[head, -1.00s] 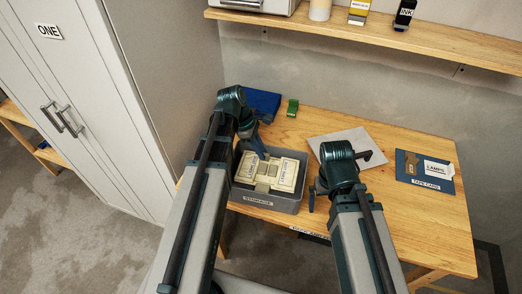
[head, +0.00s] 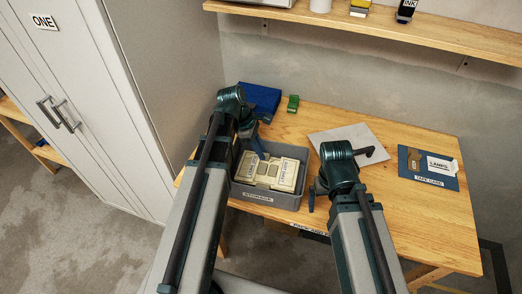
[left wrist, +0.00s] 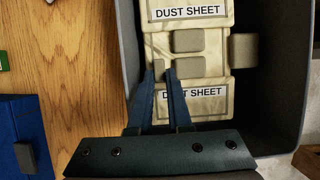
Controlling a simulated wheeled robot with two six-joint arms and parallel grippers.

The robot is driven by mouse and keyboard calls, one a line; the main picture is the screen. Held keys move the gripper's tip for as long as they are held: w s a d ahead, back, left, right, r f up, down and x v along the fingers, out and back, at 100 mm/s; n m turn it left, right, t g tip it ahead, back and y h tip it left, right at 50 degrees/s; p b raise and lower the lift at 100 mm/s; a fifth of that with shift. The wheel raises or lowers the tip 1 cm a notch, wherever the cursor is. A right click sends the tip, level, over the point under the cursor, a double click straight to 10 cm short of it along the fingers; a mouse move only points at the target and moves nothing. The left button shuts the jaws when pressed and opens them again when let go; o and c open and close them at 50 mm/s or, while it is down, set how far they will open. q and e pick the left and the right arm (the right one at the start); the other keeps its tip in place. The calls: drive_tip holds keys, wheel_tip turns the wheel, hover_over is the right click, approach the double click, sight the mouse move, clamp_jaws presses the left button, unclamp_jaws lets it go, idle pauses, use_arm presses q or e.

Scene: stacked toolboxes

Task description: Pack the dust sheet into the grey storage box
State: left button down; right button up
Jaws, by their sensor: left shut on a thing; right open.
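The dust sheet (head: 270,172) is a cream folded pack with grey tabs, lying inside the grey storage box (head: 268,201) marked STORAGE at the table's front left. Two DUST SHEET labels show in the left wrist view (left wrist: 187,14). My left gripper (head: 263,153) reaches down into the box; in the left wrist view its blue fingers (left wrist: 163,76) are shut on a small grey tab of the sheet. The storage box's wall surrounds the sheet there (left wrist: 132,60). My right gripper (head: 312,197) is open and empty right of the box, partly hidden by its own arm.
A blue object (head: 262,98) and a green item (head: 292,103) lie behind the box. A grey flat board (head: 330,138) and a blue tape card (head: 430,176) lie to the right. A shelf (head: 400,27) runs above; a grey cabinet (head: 150,80) stands left. The table's right front is clear.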

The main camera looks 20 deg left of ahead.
use_arm(q)
drive_tip(key=shift+f+b, duration=1)
use_arm(e)
drive_tip(key=shift+f, duration=1)
use_arm(q)
drive_tip(key=c, duration=0.8)
unclamp_jaws()
drive_tip(key=shift+o, duration=0.2)
drive_tip(key=shift+r, duration=0.1)
use_arm(e)
drive_tip(key=shift+r, duration=0.1)
use_arm(q)
wheel_tip(320, 180, up, 10)
drive_tip(key=p, duration=1)
use_arm(e)
wheel_tip(320, 180, up, 10)
